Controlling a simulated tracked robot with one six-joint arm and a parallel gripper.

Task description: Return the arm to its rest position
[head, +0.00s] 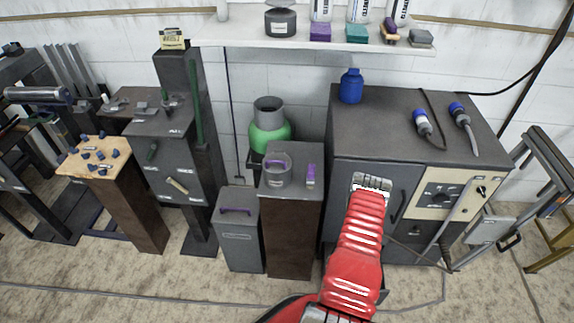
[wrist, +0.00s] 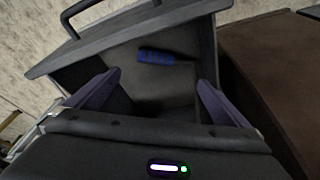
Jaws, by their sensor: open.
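My red arm (head: 355,240) reaches forward from the bottom of the head view, in front of the grey cabinet (head: 415,130). Its far end overlaps the cabinet's front in that view; the fingers are hidden there. In the wrist view my gripper (wrist: 159,79) is open, with two dark purple fingers spread apart. Nothing is held between them. Beyond the fingers is an open dark grey compartment (wrist: 100,40) with a bar handle on its edge. A small blue cylinder (wrist: 156,57) lies inside it, apart from the fingers.
The brown pedestal (head: 290,235) with a grey cup (head: 277,169) stands left of my arm, beside a grey bin (head: 238,240). A shelf (head: 300,42) runs above. Open floor lies in front.

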